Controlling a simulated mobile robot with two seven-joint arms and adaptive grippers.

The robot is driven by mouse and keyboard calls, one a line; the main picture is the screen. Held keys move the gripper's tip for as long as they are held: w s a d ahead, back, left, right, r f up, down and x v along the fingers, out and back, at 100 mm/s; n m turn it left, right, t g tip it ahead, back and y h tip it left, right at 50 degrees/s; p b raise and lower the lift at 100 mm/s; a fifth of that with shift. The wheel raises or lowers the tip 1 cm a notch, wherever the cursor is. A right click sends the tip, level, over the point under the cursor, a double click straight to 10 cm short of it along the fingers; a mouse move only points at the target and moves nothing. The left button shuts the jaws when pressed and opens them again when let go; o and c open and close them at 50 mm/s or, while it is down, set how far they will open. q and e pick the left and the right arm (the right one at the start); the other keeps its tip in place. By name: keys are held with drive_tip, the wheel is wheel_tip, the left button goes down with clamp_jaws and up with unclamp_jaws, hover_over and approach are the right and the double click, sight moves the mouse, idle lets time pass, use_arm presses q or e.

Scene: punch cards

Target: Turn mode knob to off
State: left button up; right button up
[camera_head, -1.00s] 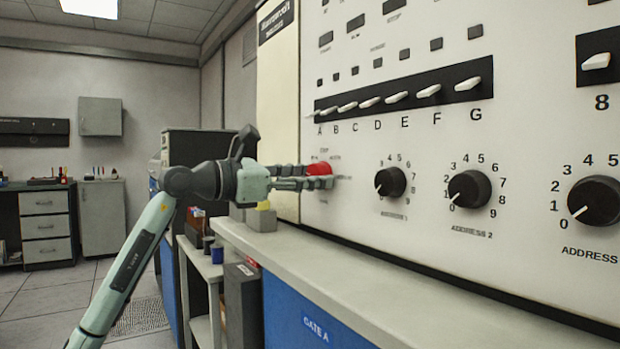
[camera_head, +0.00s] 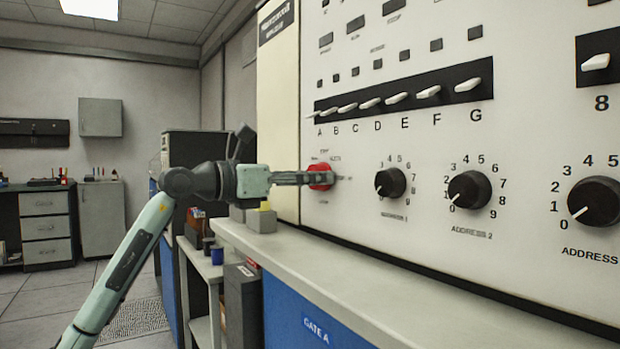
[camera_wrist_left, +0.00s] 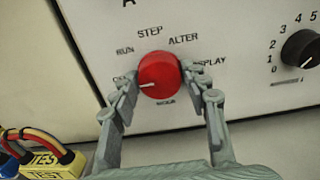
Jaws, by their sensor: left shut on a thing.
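The red mode knob (camera_wrist_left: 160,72) sits on the white panel, with the labels RUN, STEP, ALTER and DISPLAY around it. Its white pointer points left and slightly down, towards a label starting with O that my finger partly hides. The knob also shows in the head view (camera_head: 321,169), partly behind my fingers. My left gripper (camera_head: 322,178) is shut on the knob, one finger on its left and one on its right in the wrist view. My right gripper is not in view.
Black address dials (camera_head: 390,182) stand to the right of the knob, below a row of white lever switches (camera_head: 397,97). A grey ledge (camera_head: 330,255) runs below the panel. A yellow TEST block (camera_wrist_left: 45,163) with cables lies at lower left of the wrist view.

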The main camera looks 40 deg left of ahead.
use_arm(q)
drive_tip(key=o, duration=1.2)
drive_tip(key=v, duration=1.2)
